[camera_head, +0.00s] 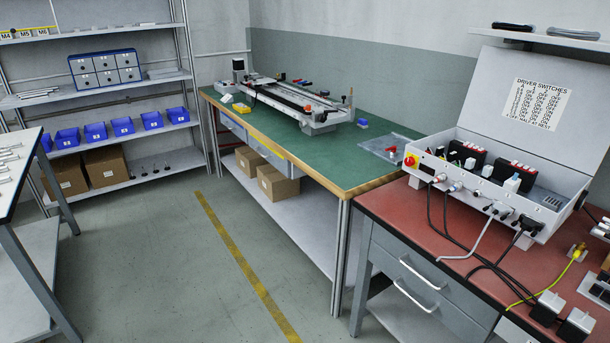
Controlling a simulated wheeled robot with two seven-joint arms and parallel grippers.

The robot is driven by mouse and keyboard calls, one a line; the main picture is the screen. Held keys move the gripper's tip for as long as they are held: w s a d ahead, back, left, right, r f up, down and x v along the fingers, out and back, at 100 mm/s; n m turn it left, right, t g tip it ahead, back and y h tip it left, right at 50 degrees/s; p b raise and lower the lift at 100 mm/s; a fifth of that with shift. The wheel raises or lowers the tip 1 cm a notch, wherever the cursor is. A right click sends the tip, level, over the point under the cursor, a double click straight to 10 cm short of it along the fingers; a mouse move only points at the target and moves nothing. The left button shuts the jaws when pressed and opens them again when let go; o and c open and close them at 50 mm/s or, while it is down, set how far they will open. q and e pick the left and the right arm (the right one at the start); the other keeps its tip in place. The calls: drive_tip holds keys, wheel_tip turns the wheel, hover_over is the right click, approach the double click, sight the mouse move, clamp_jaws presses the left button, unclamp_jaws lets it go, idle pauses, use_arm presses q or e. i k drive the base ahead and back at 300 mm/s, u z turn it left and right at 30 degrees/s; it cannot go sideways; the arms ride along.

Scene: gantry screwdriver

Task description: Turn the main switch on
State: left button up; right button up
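The main switch (410,161) is a red rotary knob on a yellow plate. It sits at the left end of the front panel of an open white control box (470,195). The knob is too small to tell which position it is in. The box stands on the red-topped bench (390,207) at the right, with its lid (541,105) raised. The lid bears a printed sheet headed "DRIVER SWITCHES" (537,104). Neither of my grippers is in view.
Cables (445,225) run from the box's front panel across the red bench. A green bench (350,160) with a gantry (300,98) stands to the left. Shelves (120,135) with blue bins line the far left. The floor (170,260) in the middle is clear, with a yellow stripe.

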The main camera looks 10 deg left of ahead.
sight(409, 161)
drive_tip(key=z, duration=0.7)
drive_tip(key=k, duration=0.3)
drive_tip(key=u, duration=2.1)
drive_tip(key=i, duration=2.15)
drive_tip(key=z, duration=1.55)
drive_tip(key=i, duration=1.1)
drive_tip(key=z, duration=0.95)
